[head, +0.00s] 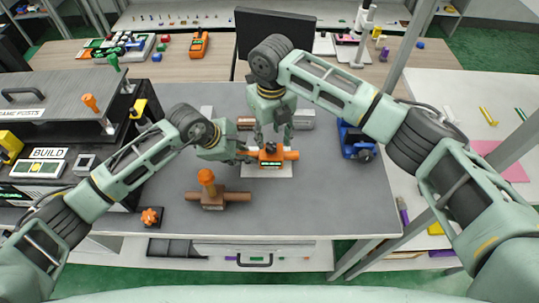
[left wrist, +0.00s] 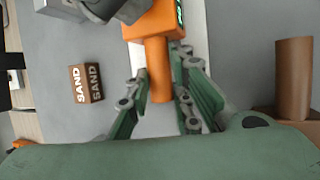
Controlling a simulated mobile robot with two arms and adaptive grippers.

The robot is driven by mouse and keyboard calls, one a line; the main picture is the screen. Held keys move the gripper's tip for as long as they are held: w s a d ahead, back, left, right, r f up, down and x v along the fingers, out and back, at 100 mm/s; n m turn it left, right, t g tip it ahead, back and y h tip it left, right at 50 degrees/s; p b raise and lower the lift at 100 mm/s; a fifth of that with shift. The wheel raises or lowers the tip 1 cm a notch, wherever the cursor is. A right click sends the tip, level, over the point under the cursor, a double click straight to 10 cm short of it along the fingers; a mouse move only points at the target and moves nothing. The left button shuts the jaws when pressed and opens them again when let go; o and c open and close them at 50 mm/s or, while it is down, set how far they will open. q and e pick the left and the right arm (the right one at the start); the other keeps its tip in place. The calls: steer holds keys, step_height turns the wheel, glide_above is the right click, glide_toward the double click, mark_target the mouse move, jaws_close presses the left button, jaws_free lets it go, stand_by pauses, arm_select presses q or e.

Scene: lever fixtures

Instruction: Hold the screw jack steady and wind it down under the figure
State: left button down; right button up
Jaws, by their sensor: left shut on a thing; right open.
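The orange screw jack (head: 271,158) sits on a white plate (head: 262,171) on the grey bench, with a lit green display on its front and a round bar at each side. I cannot read the figure on the display. My left gripper (head: 246,158) is shut on the jack's left bar; in the left wrist view the fingers (left wrist: 158,105) lie on both sides of this orange bar (left wrist: 157,70). My right gripper (head: 273,138) is open, pointing down just above the jack's dark top. Whether it touches the top is hidden.
A brown block with an orange knob and side bars (head: 212,198) stands in front. A brown SAND block (left wrist: 86,83) lies near the jack. A blue device (head: 355,141) stands at right, an orange star knob (head: 151,217) at front left. The bench's front right is clear.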

arm_select(q)
steer(key=shift+s+f, duration=0.1)
steer(key=shift+f, duration=0.05)
arm_select(e)
step_height(320, 180, up, 12)
stand_by(0.3)
steer(key=shift+s, duration=0.1)
arm_select(q)
steer(key=c, duration=1.5)
jaws_free()
steer(key=v, duration=1.2)
